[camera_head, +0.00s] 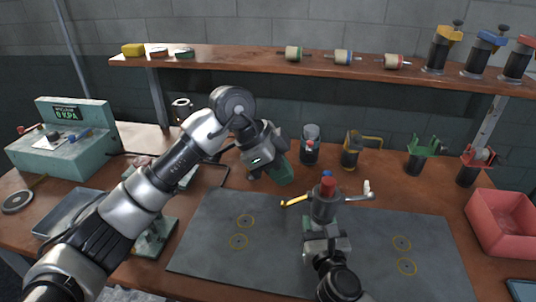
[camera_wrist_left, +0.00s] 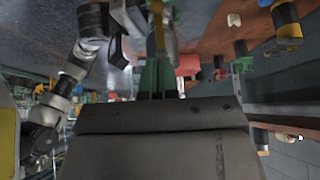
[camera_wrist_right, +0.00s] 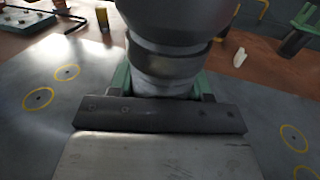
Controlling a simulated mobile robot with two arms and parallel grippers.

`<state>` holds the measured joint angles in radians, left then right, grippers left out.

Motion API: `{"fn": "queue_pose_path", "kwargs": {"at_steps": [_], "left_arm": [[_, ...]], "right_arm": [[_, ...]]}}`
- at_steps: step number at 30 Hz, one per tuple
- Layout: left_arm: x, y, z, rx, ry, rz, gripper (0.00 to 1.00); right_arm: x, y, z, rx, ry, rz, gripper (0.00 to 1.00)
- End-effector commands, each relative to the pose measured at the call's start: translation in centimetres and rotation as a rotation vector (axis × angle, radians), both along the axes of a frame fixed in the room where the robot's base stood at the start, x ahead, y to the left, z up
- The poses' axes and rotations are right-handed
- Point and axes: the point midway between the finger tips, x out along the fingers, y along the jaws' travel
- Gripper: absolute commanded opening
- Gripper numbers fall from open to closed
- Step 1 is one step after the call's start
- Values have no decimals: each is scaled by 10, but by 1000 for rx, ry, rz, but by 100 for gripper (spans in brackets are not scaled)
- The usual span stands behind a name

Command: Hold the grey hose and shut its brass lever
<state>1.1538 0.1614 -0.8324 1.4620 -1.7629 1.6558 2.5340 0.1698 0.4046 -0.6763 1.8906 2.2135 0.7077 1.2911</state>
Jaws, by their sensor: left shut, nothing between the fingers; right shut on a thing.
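The grey hose (camera_head: 324,206) stands upright over the dark mat, with a red top and a blue tip. It fills the upper middle of the right wrist view (camera_wrist_right: 175,60). A brass-yellow lever (camera_head: 295,201) sticks out from its left side, and a pale-ended arm (camera_head: 357,193) from its right. My right gripper (camera_head: 326,228) is shut around the hose's lower part; its green fingers flank it in the right wrist view. My left gripper (camera_head: 286,176) is shut and empty, above and left of the lever, apart from it. The lever's exact angle is hard to tell.
Clamps with yellow (camera_head: 351,153), green (camera_head: 419,158) and red tops stand behind the mat (camera_head: 215,262). A red bin (camera_head: 502,226) is at right. A teal gauge box (camera_head: 65,140) is at left. A shelf (camera_head: 260,62) with spools runs across the back. The mat's sides are clear.

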Motion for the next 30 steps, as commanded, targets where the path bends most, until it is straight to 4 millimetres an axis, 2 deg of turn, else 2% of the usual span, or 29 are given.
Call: {"fn": "queue_pose_path", "kwargs": {"at_steps": [3, 10, 30], "left_arm": [[-2, -11, -21, 0, 5, 0, 0], [0, -3, -49, 0, 2, 1, 0], [0, -1, -57, -26, 7, 0, 0]], "right_arm": [[0, 0, 0, -1, 0, -1, 13], [0, 0, 0, 0, 0, -1, 13], [0, 0, 0, 0, 0, 0, 13]]}}
